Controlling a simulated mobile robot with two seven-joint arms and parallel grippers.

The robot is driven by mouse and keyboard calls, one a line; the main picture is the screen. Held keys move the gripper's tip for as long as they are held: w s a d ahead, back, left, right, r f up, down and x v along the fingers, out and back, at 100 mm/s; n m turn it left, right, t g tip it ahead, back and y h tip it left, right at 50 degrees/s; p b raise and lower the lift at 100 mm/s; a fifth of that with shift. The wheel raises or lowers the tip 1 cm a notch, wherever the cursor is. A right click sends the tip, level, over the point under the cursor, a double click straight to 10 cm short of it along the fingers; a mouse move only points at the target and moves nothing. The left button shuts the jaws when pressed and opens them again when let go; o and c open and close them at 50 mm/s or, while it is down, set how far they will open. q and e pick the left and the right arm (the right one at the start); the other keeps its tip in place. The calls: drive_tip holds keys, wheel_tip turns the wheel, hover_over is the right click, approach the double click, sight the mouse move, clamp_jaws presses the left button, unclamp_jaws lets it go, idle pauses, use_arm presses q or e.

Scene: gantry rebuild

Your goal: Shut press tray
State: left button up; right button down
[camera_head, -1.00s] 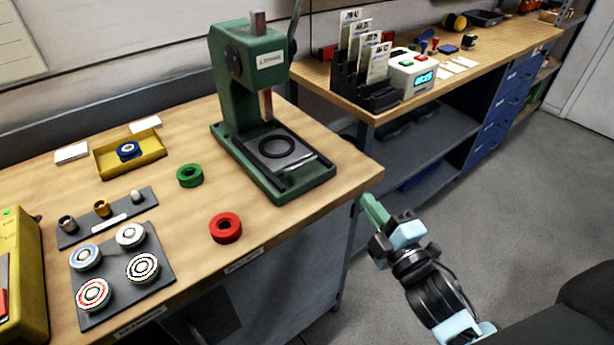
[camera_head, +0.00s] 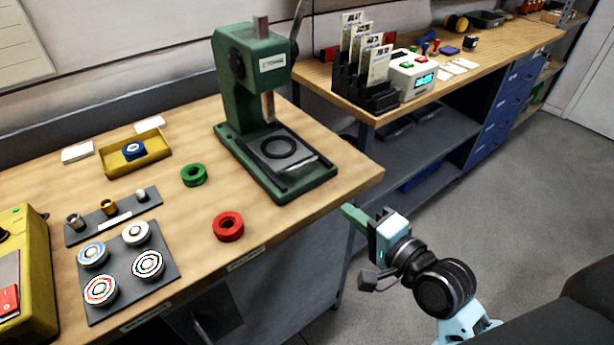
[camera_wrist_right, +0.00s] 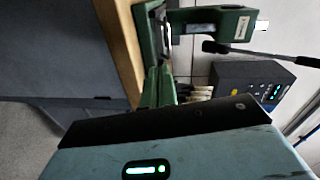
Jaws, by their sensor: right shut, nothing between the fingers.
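The green arbor press (camera_head: 246,75) stands near the bench's right end. Its grey press tray (camera_head: 287,153), with a dark ring on it, sits on the base rails in front of the ram, with a light handle strip (camera_head: 303,163) along its outer edge. My right gripper (camera_head: 347,212) is off the bench's right edge, lower in the picture than the press and apart from the tray. Its green fingers are shut and empty. In the right wrist view the fingers (camera_wrist_right: 158,85) point toward the press (camera_wrist_right: 207,24); the tray is hard to make out there. My left gripper is not in view.
A red ring (camera_head: 228,226) and a green ring (camera_head: 194,175) lie left of the press. A yellow bin (camera_head: 108,168) and a dark pad (camera_head: 172,282) with several round badges are farther left. A second bench (camera_head: 425,100) stands behind, with open floor on the right.

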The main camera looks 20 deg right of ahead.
drive_tip(key=m, duration=0.1)
approach(296, 167)
drive_tip(key=shift+y, duration=0.3)
drive_tip(key=w, duration=0.1)
drive_tip(key=w+a+f, duration=0.1)
drive_tip(key=w, duration=0.1)
drive_tip(key=w+f, duration=0.1)
drive_tip(key=shift+w+a+p, duration=0.15)
drive_tip(key=shift+w+p, duration=0.1)
drive_tip(key=shift+p, duration=0.05)
drive_tip(key=shift+w+a+r, duration=0.1)
drive_tip(key=shift+w+a, duration=0.15)
drive_tip(key=shift+w, duration=0.45)
drive_tip(key=shift+r+x, duration=0.2)
drive_tip(key=shift+x, duration=1.75)
drive_tip(key=shift+r, duration=0.1)
drive_tip(key=shift+s, duration=0.1)
